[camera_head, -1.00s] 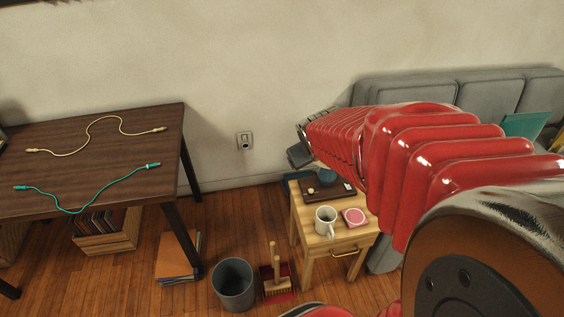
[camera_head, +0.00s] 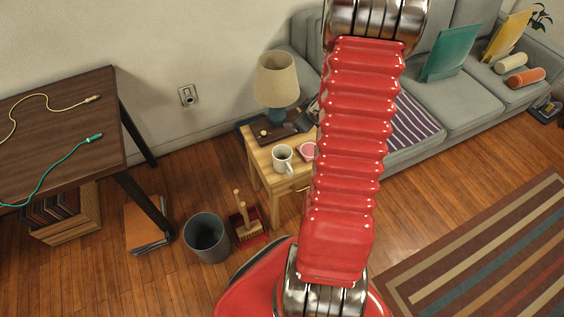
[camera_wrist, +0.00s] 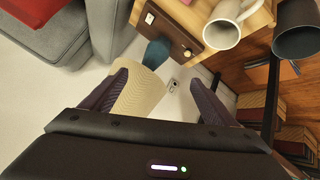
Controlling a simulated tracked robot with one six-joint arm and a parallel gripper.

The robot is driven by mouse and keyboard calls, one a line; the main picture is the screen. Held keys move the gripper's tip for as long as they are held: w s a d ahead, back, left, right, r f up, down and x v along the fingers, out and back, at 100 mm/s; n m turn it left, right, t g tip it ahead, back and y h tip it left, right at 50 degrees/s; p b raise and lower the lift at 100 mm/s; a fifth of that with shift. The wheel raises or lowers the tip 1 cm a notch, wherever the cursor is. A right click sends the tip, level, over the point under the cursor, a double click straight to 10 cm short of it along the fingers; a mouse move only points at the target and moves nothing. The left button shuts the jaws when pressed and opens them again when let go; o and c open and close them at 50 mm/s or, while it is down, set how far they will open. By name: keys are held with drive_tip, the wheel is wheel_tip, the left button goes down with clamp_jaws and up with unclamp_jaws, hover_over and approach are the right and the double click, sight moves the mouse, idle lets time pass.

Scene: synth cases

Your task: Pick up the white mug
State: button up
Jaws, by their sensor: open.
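The white mug (camera_head: 283,157) stands upright on a small wooden side table (camera_head: 262,168), left of my red arm in the head view. The mug (camera_wrist: 222,30) also shows at the upper right of the wrist view, its handle towards the top right. My gripper (camera_wrist: 158,80) is open, its two dark fingers apart at the lower middle of the wrist view. The mug is beyond and to the right of the fingers, untouched. The lampshade (camera_wrist: 140,94) shows between the fingers; I cannot tell how near it is. In the head view the gripper is out of frame.
A pink coaster (camera_head: 307,151) lies right of the mug. A bin (camera_head: 206,238) and a brush with dustpan (camera_head: 246,228) are on the floor. A grey sofa (camera_head: 462,118) stands at right.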

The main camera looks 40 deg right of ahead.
drive_tip(key=s+f+t+y, duration=0.2)
drive_tip(key=s+f, duration=0.3)
drive_tip(key=f, duration=0.5)
drive_tip(key=m+t+y, duration=0.1)
drive_tip(key=t+y, duration=0.2)
approach(290, 160)
drive_tip(key=shift+s+r, duration=0.1)
drive_tip(key=shift+s, duration=0.1)
drive_tip(key=shift+x, duration=4.35)
drive_tip(key=shift+d, duration=0.1)
drive_tip(key=shift+f+x, duration=0.2)
drive_tip(key=shift+x, duration=1.1)
drive_tip(key=shift+f+x, duration=0.15)
drive_tip(key=shift+x, duration=1.1)
drive_tip(key=shift+s, duration=0.15)
